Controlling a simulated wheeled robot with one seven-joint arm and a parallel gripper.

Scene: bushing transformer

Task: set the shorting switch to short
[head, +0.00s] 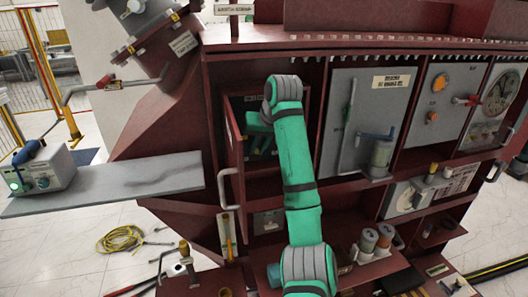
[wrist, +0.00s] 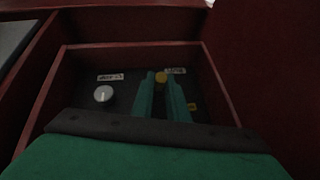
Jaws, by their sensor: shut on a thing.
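My gripper (wrist: 162,86) reaches into a dark recessed box framed in dark red. A label (wrist: 175,70) sits just behind the knob, too small to read.
A round white-grey knob (wrist: 103,95) sits left of the fingers, with a label (wrist: 110,77) behind it. The box's red walls close in on both sides.

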